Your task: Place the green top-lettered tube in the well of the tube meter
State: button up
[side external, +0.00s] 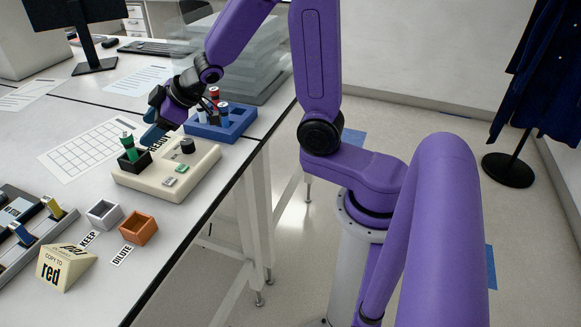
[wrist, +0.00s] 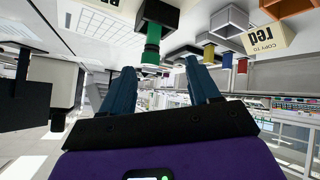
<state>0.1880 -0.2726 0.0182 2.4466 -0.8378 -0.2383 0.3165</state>
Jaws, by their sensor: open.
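The green-topped tube (side external: 127,143) stands in the black square well (side external: 134,161) of the cream tube meter (side external: 167,172). In the wrist view, which is upside down, the green tube (wrist: 151,46) shows with its lower end in the black well (wrist: 158,14). Lettering on its top is not readable. My gripper (side external: 158,130) is open and empty, just behind and to the right of the tube in the side view. In the wrist view its two fingers (wrist: 160,66) are spread apart, with the tube beyond the tips and nearer the left finger.
A blue rack (side external: 222,124) with several tubes stands behind the meter, close to my wrist. A grey box (side external: 104,214), an orange box (side external: 139,227) and a "COPY TO red" sign (side external: 65,265) stand in front. Another rack (side external: 28,238) is at left. A gridded sheet (side external: 90,150) lies flat.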

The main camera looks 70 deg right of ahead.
jog(key=s+n+g+h, duration=0.1)
jog(key=s+g, duration=0.3)
jog(key=s, duration=1.2)
jog(key=s+a+f+n+g+h, duration=0.1)
jog(key=s+n+g, duration=0.3)
jog(key=s, duration=1.3)
jog(key=shift+a+f+g+h, duration=0.15)
jog(key=shift+f+g+h, duration=0.15)
jog(key=shift+g, duration=0.3)
